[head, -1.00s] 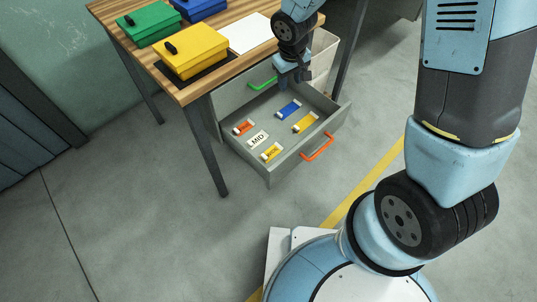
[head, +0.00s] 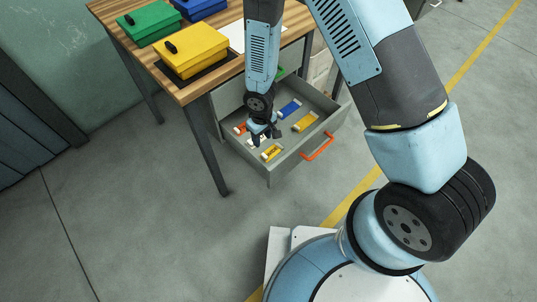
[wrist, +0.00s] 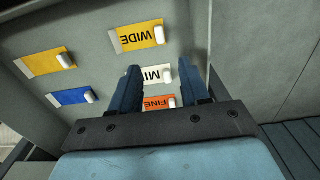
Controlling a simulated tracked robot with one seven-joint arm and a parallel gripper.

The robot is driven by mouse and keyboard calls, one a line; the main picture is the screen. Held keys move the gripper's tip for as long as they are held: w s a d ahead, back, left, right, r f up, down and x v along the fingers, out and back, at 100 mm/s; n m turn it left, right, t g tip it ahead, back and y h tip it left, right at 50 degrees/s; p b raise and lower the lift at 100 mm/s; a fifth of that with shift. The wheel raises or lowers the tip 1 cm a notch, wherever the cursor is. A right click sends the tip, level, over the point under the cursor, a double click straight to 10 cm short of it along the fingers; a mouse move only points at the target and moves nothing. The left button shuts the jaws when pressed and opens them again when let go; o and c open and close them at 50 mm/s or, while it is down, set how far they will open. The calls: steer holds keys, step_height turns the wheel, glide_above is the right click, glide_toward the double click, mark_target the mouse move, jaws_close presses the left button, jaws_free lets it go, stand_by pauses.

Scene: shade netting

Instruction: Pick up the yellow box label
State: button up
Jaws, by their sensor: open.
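Two yellow labels with white ends lie in the open drawer (head: 287,155). One yellow label (head: 305,121) lies towards the drawer's right side; in the wrist view it is at the far left (wrist: 50,61) and shows no lettering. The other yellow label (head: 271,153) lies near the front left; in the wrist view it reads WIDE (wrist: 137,37), beyond my fingertips. My gripper (head: 264,139) is open and empty, pointing down over the drawer's left part. In the wrist view its fingers (wrist: 160,72) frame the white label, partly hiding it, with both yellow labels outside them.
An orange label reading FINE (wrist: 156,103), a white MID label (wrist: 155,75) and a blue label (head: 290,109) share the drawer. The drawer walls and orange handle (head: 317,146) surround the space. A wooden table holds yellow (head: 193,49), green (head: 150,25) and blue boxes.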

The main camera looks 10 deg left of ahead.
glide_above(263, 154)
steer(key=shift+w+f, duration=0.2)
steer(key=shift+f, duration=2.2)
steer(key=shift+s+f, duration=0.2)
steer(key=shift+f, duration=2.4)
jaws_close()
